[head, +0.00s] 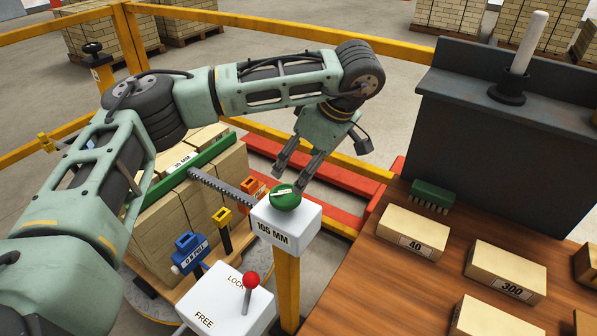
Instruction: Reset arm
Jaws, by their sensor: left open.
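My left arm comes in from the left and bends over the work area. Its gripper (295,172) points down with its two fingers apart, open and empty. The fingertips are just above and behind a round green knob (285,197); I cannot tell whether they touch it. The knob sits on a white box marked "105 MM" (287,232) on a yellow post. My right gripper is not in view.
A white LOCK/FREE box with a red-knobbed lever (252,281) stands at front. A toothed bar (222,186) runs to a brick stack under a green bar. Right, a wooden table (362,285) holds bricks marked 40 (413,231) and 300 (505,272) and a green brush (432,194).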

